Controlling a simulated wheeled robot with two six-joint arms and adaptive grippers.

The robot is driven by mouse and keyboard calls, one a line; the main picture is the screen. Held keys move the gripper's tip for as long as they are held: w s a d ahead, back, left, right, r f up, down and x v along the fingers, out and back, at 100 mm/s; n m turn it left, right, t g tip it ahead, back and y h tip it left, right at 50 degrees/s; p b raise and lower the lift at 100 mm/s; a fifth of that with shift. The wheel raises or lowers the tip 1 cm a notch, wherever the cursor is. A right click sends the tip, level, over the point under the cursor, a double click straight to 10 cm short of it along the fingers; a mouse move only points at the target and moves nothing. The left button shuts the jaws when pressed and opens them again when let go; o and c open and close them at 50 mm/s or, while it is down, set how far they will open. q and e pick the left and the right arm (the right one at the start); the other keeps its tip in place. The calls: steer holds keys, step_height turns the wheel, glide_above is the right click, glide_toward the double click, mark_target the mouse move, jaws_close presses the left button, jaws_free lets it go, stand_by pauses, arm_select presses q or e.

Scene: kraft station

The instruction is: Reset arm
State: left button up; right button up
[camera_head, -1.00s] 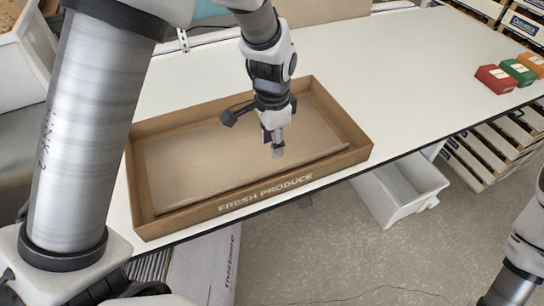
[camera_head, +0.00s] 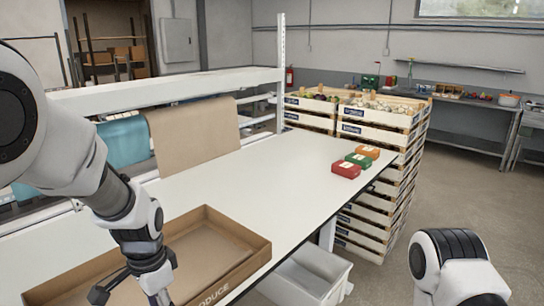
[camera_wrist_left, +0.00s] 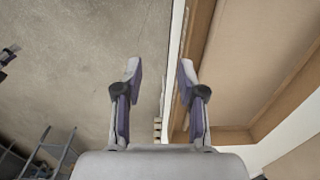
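My left gripper (camera_head: 158,296) hangs over the cardboard tray (camera_head: 236,234) at the bottom left of the head view, where its fingertips are cut off. In the left wrist view, my left gripper (camera_wrist_left: 160,70) has its two fingers apart with nothing between them. The tray's wall (camera_wrist_left: 200,38) runs just right of the fingers there, with floor to the left. Part of my right arm (camera_head: 455,268) shows at the lower right of the head view; I cannot make out its gripper.
The white table (camera_head: 270,175) is clear beyond the tray. Red (camera_head: 346,169), green (camera_head: 358,160) and orange (camera_head: 367,151) boxes sit at its far right corner. Stacked crates (camera_head: 375,180) stand behind. A white bin (camera_head: 308,272) is below the front edge. Brown paper (camera_head: 195,132) hangs at the back.

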arm_select(q)
steer(key=s+f+g+b, duration=0.2)
steer(key=s+f+g, duration=0.15)
steer(key=f, duration=0.85)
steer(key=s+a+f+n+g+b, duration=0.1)
steer(key=s+a+f+n+b, duration=0.1)
steer(key=s+f, duration=1)
steer(key=s+a+f+n+b, duration=0.1)
steer(key=s+a+f+n, duration=0.15)
steer(key=s+f, duration=0.95)
steer(key=w+n+t, duration=0.2)
steer(key=w+t, duration=0.1)
steer(key=w+d+n+t, duration=0.1)
steer(key=w+n, duration=0.1)
steer(key=shift+w+r, duration=0.15)
steer(key=shift+w, duration=0.05)
arm_select(e)
steer(key=f, duration=0.5)
steer(key=shift+w+f, duration=0.25)
steer(key=shift+f, duration=0.1)
